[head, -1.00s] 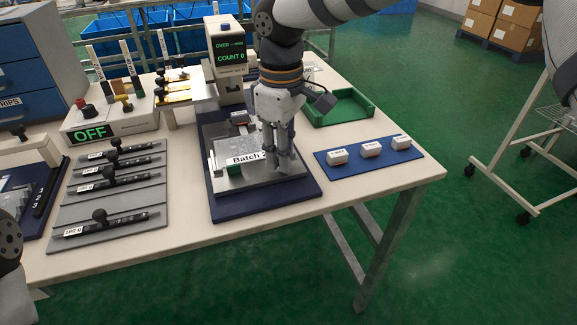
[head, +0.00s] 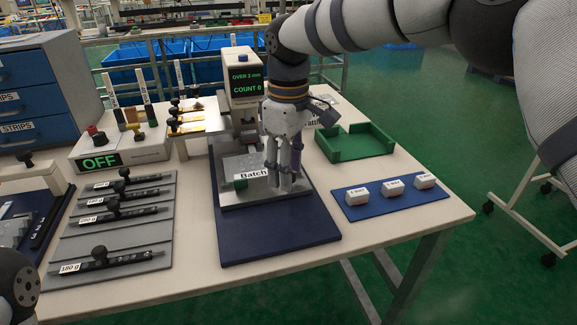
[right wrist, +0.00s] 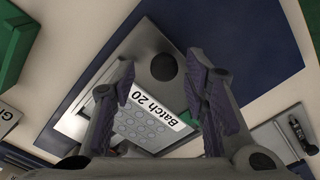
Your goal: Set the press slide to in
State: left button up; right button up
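The silver slide (head: 235,198) lies on the base partly under the press head, with a bare strip of base in front. It carries a film labelled "Batch 20" (right wrist: 150,108) with round keys. A dark round knob (right wrist: 163,67) stands on the slide's plate. My right gripper (head: 284,186) is over the slide's front right; in the right wrist view its fingers (right wrist: 163,85) are apart, on either side of the knob, contact unclear. My left gripper is out of view.
A green tray (head: 355,150) and a blue mat with several white blocks (head: 390,190) lie right of the press. Left are a grey rack with several black-knobbed bars (head: 115,235) and a box reading "OFF" (head: 100,161). Blue drawers (head: 40,95) stand at far left.

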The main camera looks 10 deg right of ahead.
notch_tip(320, 180, up, 12)
dwell(0.3)
